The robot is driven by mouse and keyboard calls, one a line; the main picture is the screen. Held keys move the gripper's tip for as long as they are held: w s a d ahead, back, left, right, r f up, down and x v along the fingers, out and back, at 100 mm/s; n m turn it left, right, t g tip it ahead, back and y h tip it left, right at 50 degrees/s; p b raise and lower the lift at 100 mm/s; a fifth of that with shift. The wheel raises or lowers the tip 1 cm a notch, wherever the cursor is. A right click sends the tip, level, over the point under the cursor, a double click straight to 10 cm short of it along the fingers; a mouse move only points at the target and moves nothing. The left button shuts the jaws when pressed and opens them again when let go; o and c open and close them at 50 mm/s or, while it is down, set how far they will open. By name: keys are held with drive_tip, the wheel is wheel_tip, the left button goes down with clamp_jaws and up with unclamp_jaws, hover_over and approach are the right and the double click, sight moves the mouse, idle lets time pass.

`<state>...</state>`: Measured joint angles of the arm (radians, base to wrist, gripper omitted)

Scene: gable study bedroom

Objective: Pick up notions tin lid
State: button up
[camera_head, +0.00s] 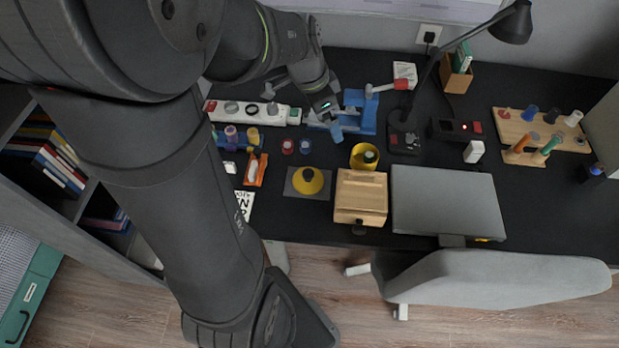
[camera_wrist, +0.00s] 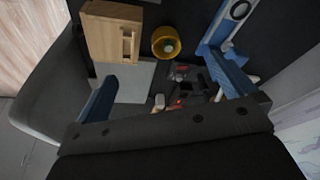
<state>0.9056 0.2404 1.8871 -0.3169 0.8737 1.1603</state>
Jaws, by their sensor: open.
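A round yellow lid with a dark knob (camera_head: 308,181), which looks like the notions tin lid, lies on a grey square mat (camera_head: 292,190) left of the wooden box. A yellow round tin (camera_head: 356,164) stands open-topped behind the box, with something inside; it also shows in the wrist view (camera_wrist: 158,50). My gripper (camera_head: 333,124) is above the back of the desk by the blue device, behind and right of the lid. In the wrist view my gripper (camera_wrist: 166,88) has its blue fingers wide apart with nothing held. The lid is not visible in that view.
A wooden box (camera_head: 360,190) stands right of the mat, with a closed grey laptop (camera_head: 447,201) beyond it. An orange-framed item (camera_head: 255,170) is left of the mat. A blue device (camera_head: 362,112) and a dark lamp (camera_head: 437,62) stand behind. Small red and blue pots (camera_head: 288,146) sit behind the lid.

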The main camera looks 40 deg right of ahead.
drive_tip(key=a+f+n+t+h, duration=0.1)
drive_tip(key=a+f+n, duration=0.45)
drive_tip(key=a, duration=0.45)
hover_over(307, 173)
drive_tip(key=a, duration=0.2)
drive_tip(key=shift+m, duration=0.35)
drive_tip(key=f, duration=0.9)
drive_tip(key=shift+s+a+f, duration=0.1)
drive_tip(key=shift+s+f, duration=0.15)
drive_tip(key=shift+s, duration=0.15)
drive_tip(key=shift+w+x, duration=0.2)
drive_tip(key=shift+x, duration=1.55)
drive_tip(key=shift+w+x, duration=0.2)
drive_tip(key=shift+x, duration=1.6)
drive_tip(key=c, duration=0.9)
